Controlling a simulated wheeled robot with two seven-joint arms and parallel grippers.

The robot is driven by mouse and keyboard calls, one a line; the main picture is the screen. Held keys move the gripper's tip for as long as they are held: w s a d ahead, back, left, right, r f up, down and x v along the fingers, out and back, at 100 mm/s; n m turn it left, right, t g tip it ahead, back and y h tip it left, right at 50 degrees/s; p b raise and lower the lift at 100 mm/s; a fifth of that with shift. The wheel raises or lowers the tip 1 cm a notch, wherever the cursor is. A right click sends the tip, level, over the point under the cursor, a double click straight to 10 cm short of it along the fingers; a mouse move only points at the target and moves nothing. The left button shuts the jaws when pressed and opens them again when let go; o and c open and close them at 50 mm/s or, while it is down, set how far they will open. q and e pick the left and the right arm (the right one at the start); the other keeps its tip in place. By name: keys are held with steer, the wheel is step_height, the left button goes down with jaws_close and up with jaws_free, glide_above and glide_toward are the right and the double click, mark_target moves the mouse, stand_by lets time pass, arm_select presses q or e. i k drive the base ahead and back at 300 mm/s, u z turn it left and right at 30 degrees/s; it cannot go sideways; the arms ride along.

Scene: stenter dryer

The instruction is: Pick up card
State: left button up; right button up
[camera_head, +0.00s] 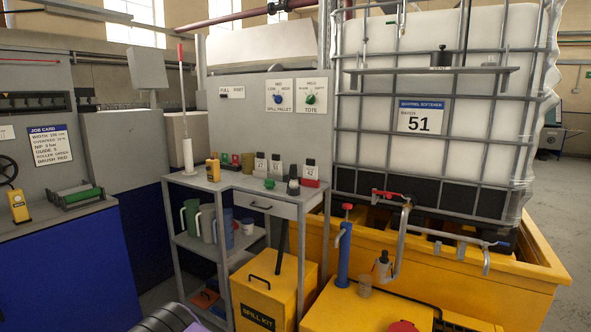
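The job card (50,146) is a white sheet with a blue header and lines of black print. It is on the grey machine panel at the left, upright and facing me. Its heading reads "JOB CARD"; the smaller print is only partly legible. Nothing covers it and nothing touches it from the front. Neither of my grippers can be made out in the head view.
A grey trolley (213,182) holds bottles and jugs. A white tank (455,70) stands over a yellow spill pallet (480,285). A dark ribbed object (165,319), partly cut off, shows at the bottom edge.

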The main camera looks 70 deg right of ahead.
mark_target(310, 171)
steer(key=z, duration=0.4)
steer(key=i, duration=1.3)
steer(key=z, duration=1.65)
steer(key=i, duration=0.8)
steer(key=z, duration=1)
